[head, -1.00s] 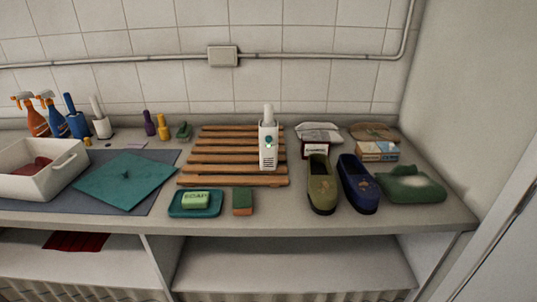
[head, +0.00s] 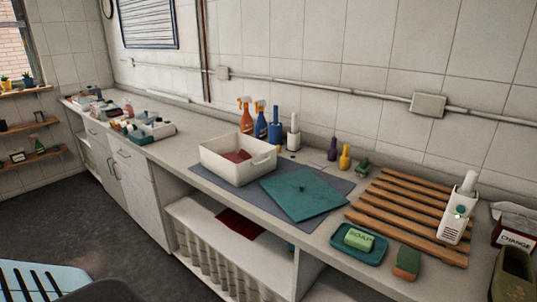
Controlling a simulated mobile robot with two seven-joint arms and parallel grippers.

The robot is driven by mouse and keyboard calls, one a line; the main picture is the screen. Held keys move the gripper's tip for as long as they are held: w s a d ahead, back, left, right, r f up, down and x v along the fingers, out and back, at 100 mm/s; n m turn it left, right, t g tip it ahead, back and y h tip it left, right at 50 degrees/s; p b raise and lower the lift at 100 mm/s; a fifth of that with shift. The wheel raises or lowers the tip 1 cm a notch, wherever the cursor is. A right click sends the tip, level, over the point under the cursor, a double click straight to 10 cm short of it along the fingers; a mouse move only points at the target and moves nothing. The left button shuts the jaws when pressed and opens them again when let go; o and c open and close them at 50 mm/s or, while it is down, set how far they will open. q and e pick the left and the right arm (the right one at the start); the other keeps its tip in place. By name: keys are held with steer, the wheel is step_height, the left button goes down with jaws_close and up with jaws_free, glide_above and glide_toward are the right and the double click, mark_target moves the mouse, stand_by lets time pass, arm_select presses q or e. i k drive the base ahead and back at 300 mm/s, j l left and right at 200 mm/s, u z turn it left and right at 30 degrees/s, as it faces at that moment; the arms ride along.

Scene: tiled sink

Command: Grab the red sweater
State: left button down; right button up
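A folded dark red cloth (head: 240,223) lies flat on the white shelf under the counter, left of the middle upright; the counter above hides part of it. Other red fabric (head: 237,156) lies inside the white bin on the counter, mostly hidden by the bin's walls. I cannot tell for sure which of the two is the red sweater. Neither of my grippers is in view.
The white bin (head: 236,173) stands on a grey mat beside a flat teal lid (head: 302,191). Spray bottles stand behind it. A soap dish (head: 358,250), sponge (head: 406,262) and slatted rack (head: 404,212) are at right. A light blue slatted chair (head: 40,283) is at bottom left; dark floor is open.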

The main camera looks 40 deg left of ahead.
mark_target(243, 156)
steer(key=i+j+u, duration=0.1)
steer(key=u, duration=0.35)
steer(key=i+j+u, duration=0.15)
steer(key=u, duration=0.3)
steer(key=i+u, duration=0.15)
steer(key=u, duration=0.3)
steer(key=j, duration=0.05)
